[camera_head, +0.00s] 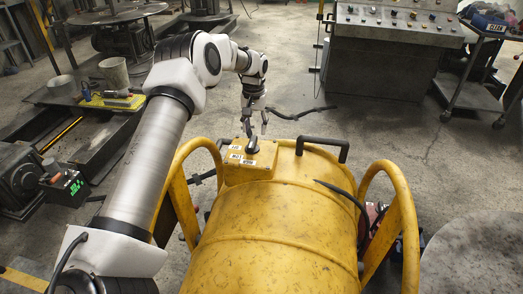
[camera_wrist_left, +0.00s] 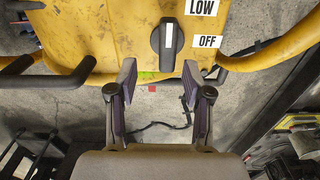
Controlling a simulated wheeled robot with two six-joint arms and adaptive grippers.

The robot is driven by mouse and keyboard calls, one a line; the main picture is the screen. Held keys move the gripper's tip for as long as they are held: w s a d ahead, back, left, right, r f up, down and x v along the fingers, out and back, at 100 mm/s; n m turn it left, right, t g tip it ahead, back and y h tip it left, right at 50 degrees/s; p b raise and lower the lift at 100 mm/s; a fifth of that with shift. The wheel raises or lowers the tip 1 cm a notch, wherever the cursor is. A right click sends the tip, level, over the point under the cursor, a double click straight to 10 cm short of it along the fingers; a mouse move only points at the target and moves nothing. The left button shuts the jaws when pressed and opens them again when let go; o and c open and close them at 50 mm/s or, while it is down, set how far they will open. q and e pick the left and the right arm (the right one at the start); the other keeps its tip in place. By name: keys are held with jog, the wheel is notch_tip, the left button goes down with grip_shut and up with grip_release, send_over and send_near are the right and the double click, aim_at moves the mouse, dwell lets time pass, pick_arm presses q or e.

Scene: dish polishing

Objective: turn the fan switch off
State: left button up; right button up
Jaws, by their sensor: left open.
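The fan switch is a dark knob (camera_wrist_left: 167,45) with a white mark, on a yellow control box (camera_head: 250,172) at the top of the yellow drum-shaped fan housing (camera_head: 275,235). In the left wrist view the knob's white mark runs up and down the picture. The LOW label (camera_wrist_left: 201,7) is at its upper right and the OFF label (camera_wrist_left: 207,41) at its right; the mark does not point at OFF. My left gripper (camera_head: 255,126) is open and empty above the box. Its two fingers (camera_wrist_left: 160,92) stand apart, below the knob in the wrist view. My right gripper is not visible.
Yellow tube rails (camera_head: 402,215) flank the housing, and a black handle (camera_head: 322,141) stands near the box. A grey control console (camera_head: 385,50) and a cart (camera_head: 470,90) stand at the back right. A round metal table (camera_head: 478,255) is at the lower right. Open floor lies behind the housing.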

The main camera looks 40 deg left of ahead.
aim_at(252, 141)
pick_arm(q)
jog(key=shift+w+a+r, duration=0.15)
jog(key=shift+a+r, duration=0.05)
jog(key=shift+a, duration=0.45)
jog(key=shift+s+d+f, duration=0.1)
jog(key=shift+s+f, duration=0.1)
notch_tip(252, 141, down, 6)
jog(key=shift+f, duration=0.15)
jog(key=shift+s, duration=0.15)
jog(key=shift+d, duration=0.1)
grip_shut()
